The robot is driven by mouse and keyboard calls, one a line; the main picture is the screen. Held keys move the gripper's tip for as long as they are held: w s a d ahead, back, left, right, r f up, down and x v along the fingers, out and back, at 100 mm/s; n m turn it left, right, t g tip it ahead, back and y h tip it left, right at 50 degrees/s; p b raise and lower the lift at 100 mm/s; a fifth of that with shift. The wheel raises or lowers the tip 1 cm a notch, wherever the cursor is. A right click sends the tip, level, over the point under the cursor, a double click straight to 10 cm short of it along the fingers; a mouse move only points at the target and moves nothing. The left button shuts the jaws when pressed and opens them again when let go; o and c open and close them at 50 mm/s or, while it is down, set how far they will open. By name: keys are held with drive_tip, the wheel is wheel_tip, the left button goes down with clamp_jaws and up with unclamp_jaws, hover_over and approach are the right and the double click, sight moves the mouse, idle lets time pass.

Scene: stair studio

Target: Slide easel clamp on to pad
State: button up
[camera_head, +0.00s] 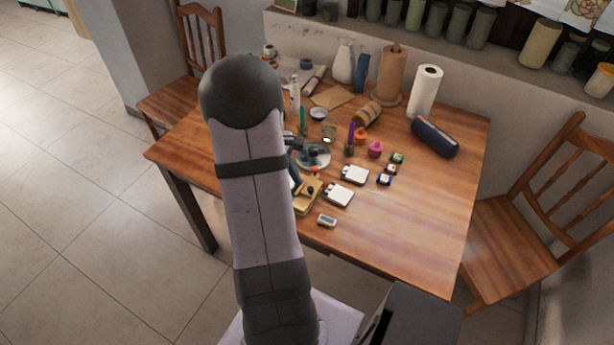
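My arm fills the left middle of the view and hides part of the table's left side. A dark part at its far end, probably my gripper (293,142), shows just right of the arm, over the table near a grey round disc (313,157). Its fingers are not clear, so I cannot tell if it is open or holds anything. A tan-yellow block (308,197) with dark parts on it lies near the table's front edge, partly behind the arm. I cannot make out for certain which items are the easel clamp and the pad.
Two white flat items (339,195) (355,175) and a small white-grey item (327,221) lie near the front. The wooden table (435,215) is clear at front right.

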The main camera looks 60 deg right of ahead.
sight(309, 188)
drive_tip(key=shift+s+d+f+n+h+p, duration=0.3)
drive_tip(key=shift+d+f+n, duration=0.5)
drive_tip(key=shift+n, duration=0.65)
drive_tip(key=shift+s+d+f+n+h, duration=0.1)
drive_tip(key=shift+s+d+f+n, duration=0.25)
drive_tip(key=shift+d+f+n, duration=0.8)
drive_tip(key=shift+s+d+f+n+h+p, duration=0.2)
drive_tip(key=shift+s+d+f+n, duration=0.3)
drive_tip(key=shift+n, duration=1.3)
drive_tip(key=shift+w+d+r, duration=0.1)
drive_tip(key=shift+w+r, duration=0.05)
drive_tip(key=shift+r, duration=0.05)
clamp_jaws()
